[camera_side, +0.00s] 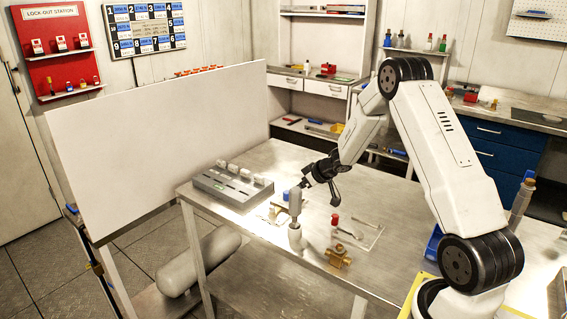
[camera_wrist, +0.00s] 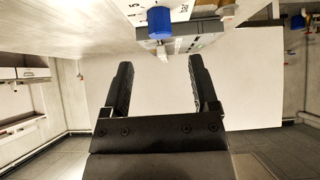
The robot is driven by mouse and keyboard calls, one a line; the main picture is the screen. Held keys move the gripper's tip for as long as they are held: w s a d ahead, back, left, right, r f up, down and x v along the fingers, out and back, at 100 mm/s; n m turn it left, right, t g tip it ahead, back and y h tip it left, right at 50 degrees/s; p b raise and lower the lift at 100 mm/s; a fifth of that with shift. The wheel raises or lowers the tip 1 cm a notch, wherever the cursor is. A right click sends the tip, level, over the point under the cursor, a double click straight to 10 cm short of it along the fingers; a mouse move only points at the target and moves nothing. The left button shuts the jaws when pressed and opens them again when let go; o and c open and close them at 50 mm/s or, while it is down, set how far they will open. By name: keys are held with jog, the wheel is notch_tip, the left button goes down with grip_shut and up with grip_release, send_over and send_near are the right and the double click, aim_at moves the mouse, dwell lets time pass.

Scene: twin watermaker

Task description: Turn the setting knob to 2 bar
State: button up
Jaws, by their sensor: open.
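A blue knob-like cap (camera_wrist: 160,20) shows at the top of the wrist view, beyond my fingertips and between their lines; a short pale stem is below it in the picture. A small blue part (camera_side: 286,195) beside an upright grey cylinder (camera_side: 295,203) on the table in the side view looks like the same piece. I cannot read a bar setting on it. My gripper (camera_side: 306,185) is open and empty, just to the right of the grey cylinder and above the table. Its two black fingers (camera_wrist: 160,64) stand apart in the wrist view with nothing between them.
A grey box with several white knobs (camera_side: 232,185) is on the table to the left. A large white panel (camera_side: 160,140) stands behind it. A red-capped part (camera_side: 335,222) and a brass fitting (camera_side: 338,258) are near the front edge. A blue bin (camera_side: 434,243) is at right.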

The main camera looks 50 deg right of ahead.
aim_at(287, 194)
jog(key=shift+w+f, duration=0.1)
jog(key=shift+x, duration=3.75)
grip_shut()
